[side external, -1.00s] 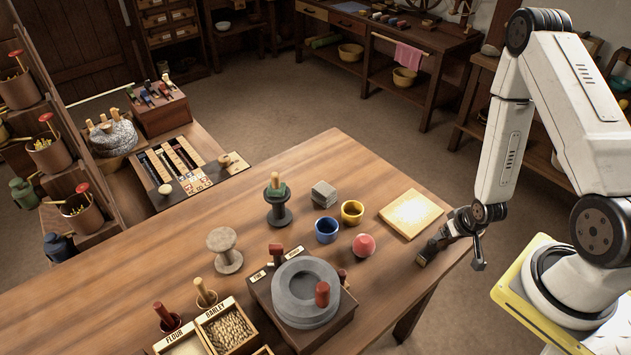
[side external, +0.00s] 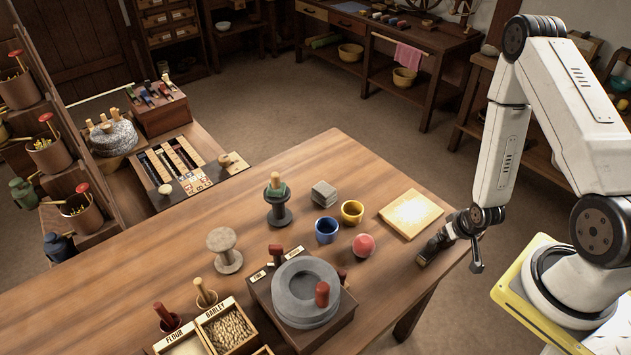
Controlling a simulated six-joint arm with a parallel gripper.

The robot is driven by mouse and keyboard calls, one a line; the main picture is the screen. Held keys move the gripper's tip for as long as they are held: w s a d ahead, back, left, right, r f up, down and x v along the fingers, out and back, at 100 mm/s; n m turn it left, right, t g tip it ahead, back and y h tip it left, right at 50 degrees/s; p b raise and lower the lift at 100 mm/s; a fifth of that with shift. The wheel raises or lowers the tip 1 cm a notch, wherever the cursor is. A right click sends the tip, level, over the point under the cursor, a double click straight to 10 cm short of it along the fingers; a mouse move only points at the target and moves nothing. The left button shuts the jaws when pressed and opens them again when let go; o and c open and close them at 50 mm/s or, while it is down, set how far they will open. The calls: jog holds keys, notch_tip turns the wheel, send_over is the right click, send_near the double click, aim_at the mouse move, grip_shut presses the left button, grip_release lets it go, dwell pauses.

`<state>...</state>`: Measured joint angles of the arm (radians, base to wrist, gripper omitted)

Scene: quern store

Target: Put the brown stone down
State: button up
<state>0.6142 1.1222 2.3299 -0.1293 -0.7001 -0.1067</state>
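My gripper (side external: 428,257) points down and left, low at the right edge of the wooden table (side external: 370,300), beside the pale square board (side external: 411,213). Its dark fingers are seen from the side and blend together, so I cannot tell whether they are open or shut. I cannot make out a brown stone in or under the fingers; the gripper may hide it. A beige stone-like spool (side external: 225,250) and a grey block (side external: 324,194) stand on the table, away from the gripper.
A round grey quern (side external: 286,312) and grain boxes (side external: 226,330) fill the front. The table's left-middle is bare.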

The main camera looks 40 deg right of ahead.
jog(key=shift+r, duration=0.1)
jog(key=v, duration=0.7)
jog(key=shift+r, duration=0.2)
dwell(0.4)
jog(key=shift+s, duration=0.1)
jog(key=shift+r, duration=0.1)
